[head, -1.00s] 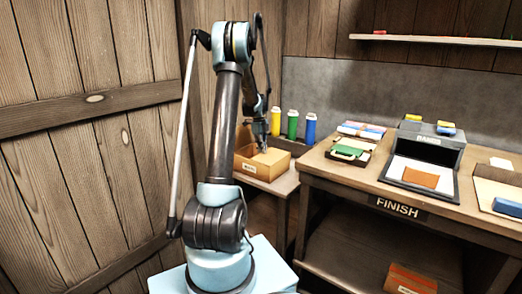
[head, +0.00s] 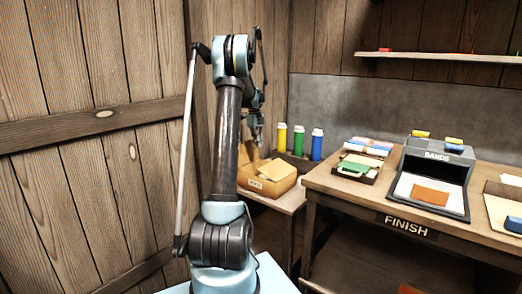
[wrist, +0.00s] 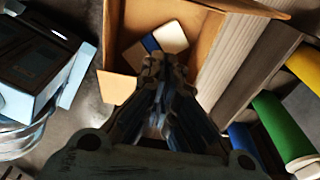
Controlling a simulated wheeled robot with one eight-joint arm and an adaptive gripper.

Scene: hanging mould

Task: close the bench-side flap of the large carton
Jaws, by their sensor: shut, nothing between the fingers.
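The large carton (head: 272,188) is a tan box with a label, on a low side table left of the bench. In the head view, light flaps (head: 278,168) show at its top, tilted at different angles. The wrist view shows the carton's inside (wrist: 125,25) partly open, with a white and blue item (wrist: 168,37) in it. A flap (wrist: 118,88) folds outward at its near left edge, and another (wrist: 240,8) shows at the top. I cannot tell which is bench-side. My gripper (head: 257,138) is shut and empty above the carton; it also shows in the wrist view (wrist: 160,62).
Yellow, green and blue bottles (head: 299,141) stand behind the carton. The bench (head: 345,190) marked FINISH stands right, with a green item on a tray (head: 354,165) and a grey BANDS box (head: 437,158). A plank wall (head: 70,190) is on the left.

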